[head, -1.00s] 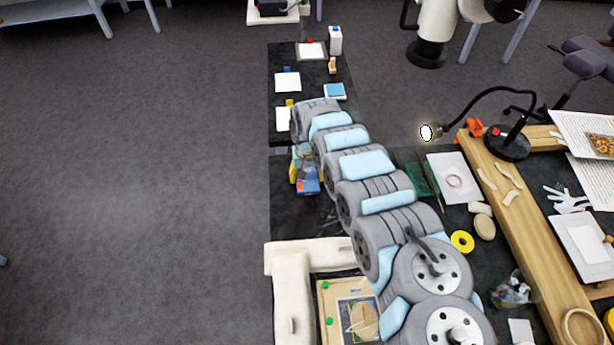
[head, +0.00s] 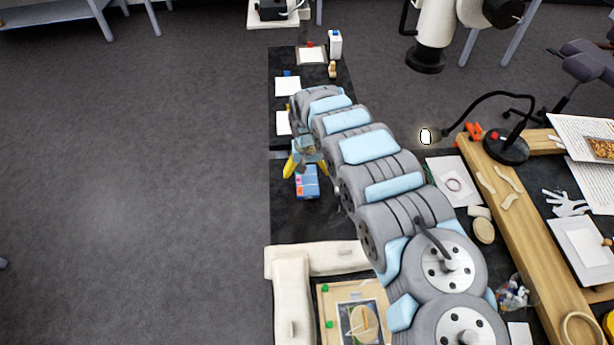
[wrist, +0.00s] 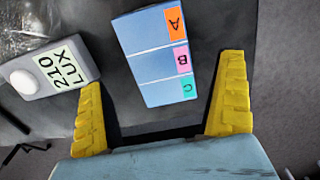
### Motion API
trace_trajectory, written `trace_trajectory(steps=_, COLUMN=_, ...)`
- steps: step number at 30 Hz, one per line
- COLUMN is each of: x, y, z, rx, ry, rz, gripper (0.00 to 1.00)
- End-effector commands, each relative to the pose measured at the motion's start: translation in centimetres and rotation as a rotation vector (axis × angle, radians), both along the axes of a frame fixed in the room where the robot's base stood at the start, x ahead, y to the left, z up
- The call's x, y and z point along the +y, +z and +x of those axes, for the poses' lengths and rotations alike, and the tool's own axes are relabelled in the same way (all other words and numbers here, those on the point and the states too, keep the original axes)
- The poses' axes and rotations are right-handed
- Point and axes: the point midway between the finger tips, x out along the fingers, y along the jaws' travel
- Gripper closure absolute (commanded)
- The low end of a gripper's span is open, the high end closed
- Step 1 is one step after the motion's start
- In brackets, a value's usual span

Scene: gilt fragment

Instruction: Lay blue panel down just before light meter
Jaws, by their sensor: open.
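The blue panel (wrist: 155,62) lies on the dark bench in the wrist view, with orange, pink and teal labels marked A, B and C. It also shows in the head view (head: 308,187), just below my gripper (head: 306,168). The light meter (wrist: 30,82), a grey box reading 210 LUX, lies left of the panel with a gap between them in the wrist view. I cannot make it out in the head view. My gripper (wrist: 160,78) is open, its yellow fingers spread on either side of the panel's near end, with a gap visible at each side.
Clear crumpled plastic (wrist: 35,20) lies beyond the meter. White cards (head: 287,86) lie farther up the dark bench. A cream frame (head: 290,290) stands at the near end. A wooden beam (head: 520,215) and lamp (head: 505,148) are to the right. Bare bench (head: 297,222) shows below the panel.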

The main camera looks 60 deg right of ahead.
Motion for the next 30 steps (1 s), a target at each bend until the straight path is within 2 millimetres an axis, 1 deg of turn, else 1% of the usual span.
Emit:
trace_trajectory(steps=1, x=-0.1, y=0.7, z=0.0, rx=0.0, ry=0.0, rz=-0.002, gripper=0.0)
trace_trajectory(steps=12, x=-0.2, y=4.5, z=0.0, rx=-0.001, ry=0.0, rz=-0.005, gripper=0.0)
trace_trajectory(steps=21, x=-0.1, y=7.2, z=0.0, rx=-0.001, ry=-0.002, rz=-0.003, gripper=0.0)
trace_trajectory(steps=24, x=-0.1, y=7.6, z=0.0, rx=0.0, ry=0.0, rz=-0.002, gripper=0.0)
trace_trajectory(steps=30, x=0.0, y=7.9, z=0.0, rx=0.0, ry=0.0, rz=0.0, gripper=0.0)
